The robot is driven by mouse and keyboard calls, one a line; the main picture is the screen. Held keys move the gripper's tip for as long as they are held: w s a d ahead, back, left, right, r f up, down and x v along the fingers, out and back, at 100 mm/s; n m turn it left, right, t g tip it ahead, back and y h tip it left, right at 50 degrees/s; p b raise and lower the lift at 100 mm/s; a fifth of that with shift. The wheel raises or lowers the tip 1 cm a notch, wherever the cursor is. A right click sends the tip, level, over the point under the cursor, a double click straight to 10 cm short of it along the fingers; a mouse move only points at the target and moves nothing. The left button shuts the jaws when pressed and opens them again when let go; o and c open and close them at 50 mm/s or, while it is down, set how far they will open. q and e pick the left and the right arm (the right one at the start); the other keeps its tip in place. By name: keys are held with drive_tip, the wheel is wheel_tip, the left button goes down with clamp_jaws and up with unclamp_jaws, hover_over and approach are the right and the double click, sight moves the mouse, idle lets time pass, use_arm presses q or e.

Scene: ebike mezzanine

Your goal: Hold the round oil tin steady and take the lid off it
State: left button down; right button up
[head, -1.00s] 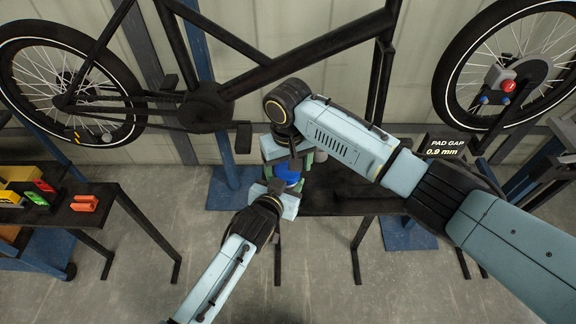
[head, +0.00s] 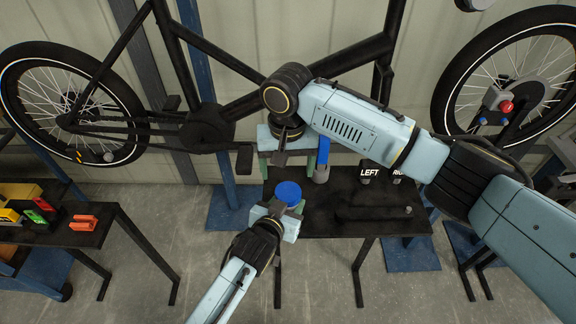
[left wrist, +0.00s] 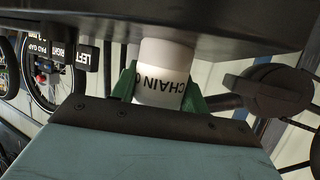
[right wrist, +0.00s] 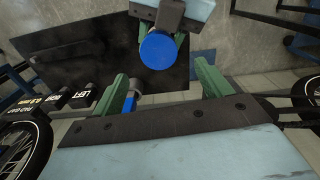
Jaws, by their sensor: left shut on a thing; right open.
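The oil tin (left wrist: 165,70) is a white cylinder with black "CHAIN O" lettering, upside down in the left wrist view. My left gripper (left wrist: 160,92) is shut on its sides with green fingers, near the dark tabletop. Its round blue lid (head: 288,192) is on top in the head view, and also shows in the right wrist view (right wrist: 158,50). My right gripper (head: 298,164) is open and empty, behind and apart from the lid. In the right wrist view its two green fingers (right wrist: 163,82) stand wide apart. The left fingers are mostly hidden in the head view.
The dark table (head: 350,222) carries a flat dark bar (head: 375,212) and small label blocks (head: 369,173). A blue and grey object (head: 322,158) is beside my right gripper. A bike hangs behind. A left table (head: 85,237) holds an orange block (head: 83,222).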

sight(288, 191)
drive_tip(key=shift+d+r+m, duration=0.1)
drive_tip(key=shift+r+m, duration=0.1)
drive_tip(key=shift+m, duration=0.1)
drive_tip(key=shift+f, duration=0.1)
wheel_tip(288, 191, down, 8)
drive_tip(key=shift+r, duration=0.15)
drive_tip(key=c, duration=1)
drive_tip(key=n, duration=0.3)
